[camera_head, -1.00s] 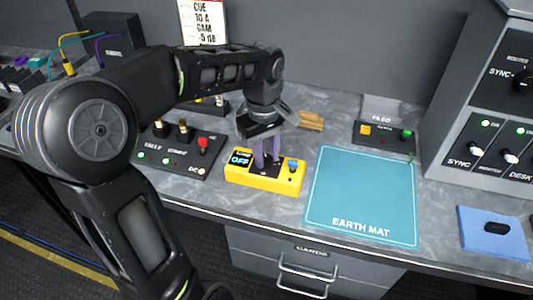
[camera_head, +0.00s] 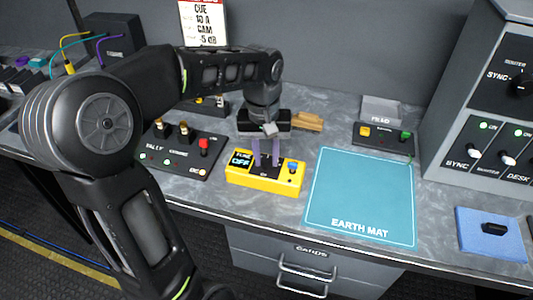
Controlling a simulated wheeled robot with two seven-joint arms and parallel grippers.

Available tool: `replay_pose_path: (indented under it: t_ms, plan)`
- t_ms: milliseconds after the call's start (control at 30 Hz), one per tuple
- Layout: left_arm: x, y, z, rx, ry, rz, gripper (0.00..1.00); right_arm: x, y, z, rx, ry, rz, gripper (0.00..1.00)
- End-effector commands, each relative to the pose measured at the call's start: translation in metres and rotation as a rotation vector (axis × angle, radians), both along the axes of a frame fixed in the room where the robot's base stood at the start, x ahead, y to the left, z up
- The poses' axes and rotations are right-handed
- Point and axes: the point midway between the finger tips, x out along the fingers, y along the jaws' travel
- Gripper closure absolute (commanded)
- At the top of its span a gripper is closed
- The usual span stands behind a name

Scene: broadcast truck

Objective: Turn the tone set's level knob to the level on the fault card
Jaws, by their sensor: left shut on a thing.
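The yellow tone set (camera_head: 240,181) sits on the grey bench, left of the earth mat. Its small display (camera_head: 241,160) reads OFF, and a blue button (camera_head: 292,167) is at its right end. My left gripper (camera_head: 266,164) points down at the middle of the tone set, its purple fingers shut on the level knob. The knob is mostly hidden between the fingers, so its pointer cannot be read. The fault card (camera_head: 203,22) stands at the back wall; its lines seem to read CUE, TO A, CAM and -5 dB. My right gripper is not in view.
The teal earth mat (camera_head: 362,195) lies right of the tone set. A tally panel (camera_head: 180,150) with switches stands close on the left. A small box with yellow and green buttons (camera_head: 384,138) is behind the mat. A sync rack (camera_head: 480,120) rises at right.

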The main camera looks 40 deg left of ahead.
Motion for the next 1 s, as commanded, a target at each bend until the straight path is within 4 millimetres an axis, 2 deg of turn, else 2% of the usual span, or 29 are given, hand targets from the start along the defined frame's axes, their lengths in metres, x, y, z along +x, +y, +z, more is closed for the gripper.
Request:
replay_pose_path:
  t_ms: [600,1000]
  plan:
    - [0.001,0.0,0.001,-0.001,-0.001,-0.528,1.0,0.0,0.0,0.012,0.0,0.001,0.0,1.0]
    - [0.001,0.0,0.0,-0.001,-0.001,-0.643,1.0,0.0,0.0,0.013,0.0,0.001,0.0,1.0]
